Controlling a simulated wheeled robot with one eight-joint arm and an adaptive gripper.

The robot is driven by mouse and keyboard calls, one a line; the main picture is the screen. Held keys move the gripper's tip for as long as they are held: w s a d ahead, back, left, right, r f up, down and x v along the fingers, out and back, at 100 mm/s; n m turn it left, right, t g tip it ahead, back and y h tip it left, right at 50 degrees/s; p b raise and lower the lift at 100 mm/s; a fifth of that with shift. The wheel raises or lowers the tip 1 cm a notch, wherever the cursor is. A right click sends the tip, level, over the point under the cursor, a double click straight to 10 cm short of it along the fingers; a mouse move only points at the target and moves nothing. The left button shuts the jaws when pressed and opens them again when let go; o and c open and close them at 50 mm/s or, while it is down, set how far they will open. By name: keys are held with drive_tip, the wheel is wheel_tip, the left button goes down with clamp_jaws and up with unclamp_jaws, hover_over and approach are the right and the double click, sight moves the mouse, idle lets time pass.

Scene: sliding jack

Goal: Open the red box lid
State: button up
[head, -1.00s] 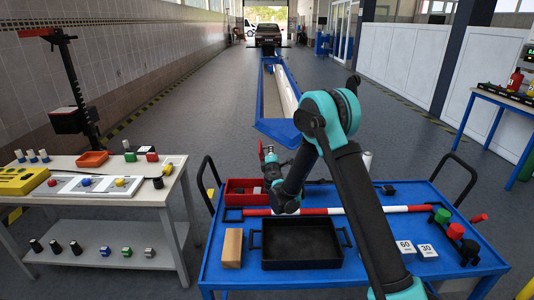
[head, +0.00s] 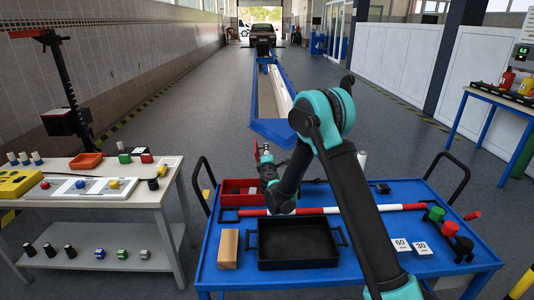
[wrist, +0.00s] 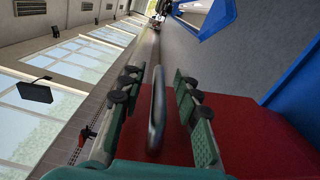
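The red box (head: 240,201) sits at the back left of the blue cart, partly behind my arm. A flat red surface (wrist: 255,135) fills the lower right of the wrist view. A rounded grey bar handle (wrist: 157,110) stands between the two fingers of my gripper (wrist: 158,82). The fingers are spread, one on each side of the bar, with a visible gap on both sides. In the head view my gripper is small and partly hidden by my own arm, beside the box. I cannot tell the lid's angle there.
The blue cart (head: 212,272) also holds a black tray (head: 298,263), a wooden block (head: 228,248), a red-and-white bar (head: 395,208) and number cards (head: 401,246). A bench (head: 150,197) with small parts stands at the left. A blue table (head: 497,100) stands at the right.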

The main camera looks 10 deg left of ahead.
drive_tip(key=v, duration=1.1)
drive_tip(key=shift+s+d, duration=0.2)
drive_tip(key=shift+s, duration=0.2)
drive_tip(key=d+r+m+g+h, duration=0.25)
drive_tip(key=d+m+h, duration=0.35)
drive_tip(key=d, duration=1.1)
drive_tip(key=s+d+m+g+h, duration=0.1)
drive_tip(key=s+d+m+g, duration=0.1)
drive_tip(key=s+d+m, duration=0.35)
drive_tip(key=s+d+m+g+h, duration=0.1)
drive_tip(key=s+d+m+g, duration=0.1)
drive_tip(key=d, duration=0.7)
drive_tip(key=s+d+f+m+g+y, duration=0.1)
drive_tip(key=s+d+f+m+g, duration=0.2)
drive_tip(key=s, duration=0.4)
drive_tip(key=s+d+f+m+g, duration=0.1)
drive_tip(key=s+d+m, duration=0.1)
drive_tip(key=s+d, duration=0.3)
drive_tip(key=s+a+f+m+g+y, duration=0.2)
drive_tip(key=s+f+m+g+y, duration=0.1)
drive_tip(key=s, duration=1)
drive_tip(key=shift+s+f+m, duration=0.35)
drive_tip(key=shift+f+m, duration=0.1)
